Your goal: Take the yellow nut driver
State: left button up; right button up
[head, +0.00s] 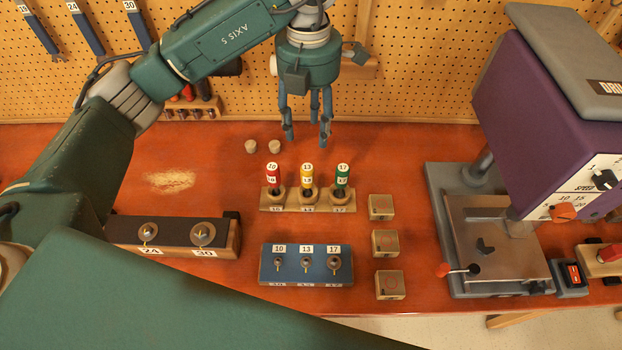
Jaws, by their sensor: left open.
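The yellow nut driver (306,175) stands upright in the middle hole of a small wooden rack (290,208), with a label 13. A red nut driver (273,175) labelled 10 stands to its left, and a green nut driver (342,175) labelled 17 to its right. My left gripper (307,138) hangs fingers down above the bench, behind the rack. Its fingers are apart with nothing between them, and it does not touch the yellow driver. My right gripper is not in view.
In front of the rack is a blue block (265,268) with several bolts. Wooden blocks (381,207) stand to the right, near a purple drill press (530,110). A dark-topped block (174,234) with two large bolts is at left. Two corks (251,146) lie behind the rack. A pegboard (420,60) closes the back.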

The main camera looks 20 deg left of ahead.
pick_arm(q)
jog(key=b, duration=0.4)
send_over(308, 183)
jog(key=f, duration=0.4)
jog(key=shift+w+a, duration=0.15)
jog(key=shift+w, duration=0.25)
jog(key=f+b, duration=0.4)
jog(key=shift+w+f, duration=0.35)
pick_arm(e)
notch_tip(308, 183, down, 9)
pick_arm(q)
jog(key=shift+s+f, duration=0.1)
jog(key=shift+f, duration=0.2)
notch_tip(308, 183, down, 5)
jog(key=shift+r+p, duration=0.1)
jog(key=shift+p, duration=0.75)
notch_tip(308, 183, down, 4)
jog(key=p, duration=0.2)
jog(key=shift+a+p, duration=0.15)
jog(key=shift+p, duration=0.25)
jog(key=shift+f, duration=0.6)
grip_shut()
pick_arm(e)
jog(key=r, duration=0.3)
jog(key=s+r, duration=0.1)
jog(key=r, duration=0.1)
